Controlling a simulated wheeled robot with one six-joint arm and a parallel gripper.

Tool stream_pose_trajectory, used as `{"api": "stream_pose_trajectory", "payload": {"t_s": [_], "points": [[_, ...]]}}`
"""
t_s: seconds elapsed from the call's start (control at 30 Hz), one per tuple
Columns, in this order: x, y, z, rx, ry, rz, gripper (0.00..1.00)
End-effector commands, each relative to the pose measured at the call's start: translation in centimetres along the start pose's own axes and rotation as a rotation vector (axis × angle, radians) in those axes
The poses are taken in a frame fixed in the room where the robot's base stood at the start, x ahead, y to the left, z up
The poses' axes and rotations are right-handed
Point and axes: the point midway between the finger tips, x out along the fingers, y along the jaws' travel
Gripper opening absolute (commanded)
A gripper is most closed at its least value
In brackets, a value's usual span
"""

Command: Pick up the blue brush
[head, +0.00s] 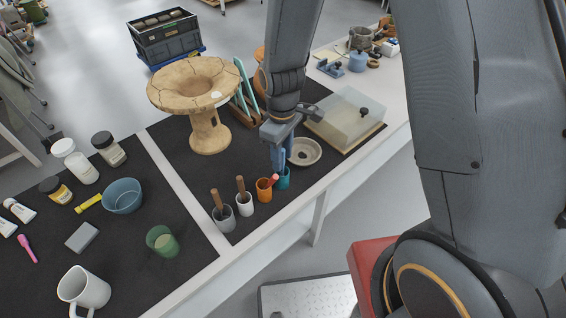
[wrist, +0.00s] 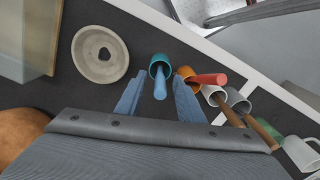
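The blue brush (wrist: 160,82) stands in a teal cup (wrist: 157,62), its blue handle pointing up toward the wrist camera. My gripper (wrist: 158,90) is open, with one blue-grey finger on each side of the handle in the wrist view and a gap visible on both sides. In the head view my gripper (head: 277,157) points down directly over the teal cup (head: 283,181). There the fingers hide most of the brush, and its blue is hard to tell from theirs. How deep the handle sits between the fingers cannot be told.
Beside it stand an orange cup (head: 263,190) with a red-handled tool, a white cup (head: 244,205) and a grey cup (head: 223,219) with brown handles. A stone-coloured ring dish (head: 317,159) lies behind. A cracked pedestal bowl (head: 208,137) stands left, a clear-lidded box (head: 345,118) right.

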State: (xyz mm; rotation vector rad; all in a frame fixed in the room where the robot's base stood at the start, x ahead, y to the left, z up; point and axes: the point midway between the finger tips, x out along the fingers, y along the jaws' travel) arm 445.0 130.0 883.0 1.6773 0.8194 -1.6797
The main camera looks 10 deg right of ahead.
Motion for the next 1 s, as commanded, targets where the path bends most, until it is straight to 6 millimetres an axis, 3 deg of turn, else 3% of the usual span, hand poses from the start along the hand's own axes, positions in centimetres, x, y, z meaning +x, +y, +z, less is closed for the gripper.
{"api": "stream_pose_trajectory", "payload": {"t_s": [0.27, 0.47, 1.0], "points": [[0.15, 0.03, -0.04, 0.000, 0.001, 0.001, 0.35], [0.14, 0.03, -0.02, 0.000, 0.001, 0.001, 0.01], [-0.80, 0.09, -0.10, 0.000, 0.003, 0.002, 0.00]]}}
